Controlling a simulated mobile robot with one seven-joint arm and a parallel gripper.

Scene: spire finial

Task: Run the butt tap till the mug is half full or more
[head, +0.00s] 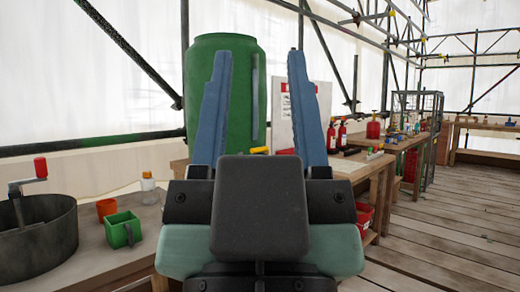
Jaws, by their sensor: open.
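The green water butt (229,110) stands at the back, behind my gripper, which hides its lower part. A small yellow piece (259,150) shows low on the butt's front between my fingers; it may be the tap's handle, and no spout is visible.
On the left bench (85,272) are an orange cup (106,208), a small bottle (149,188) and a dark round pan with a red-handled crank (38,230). Red fire extinguishers (337,136) stand on a bench at the right. The plank floor (450,225) at right is clear.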

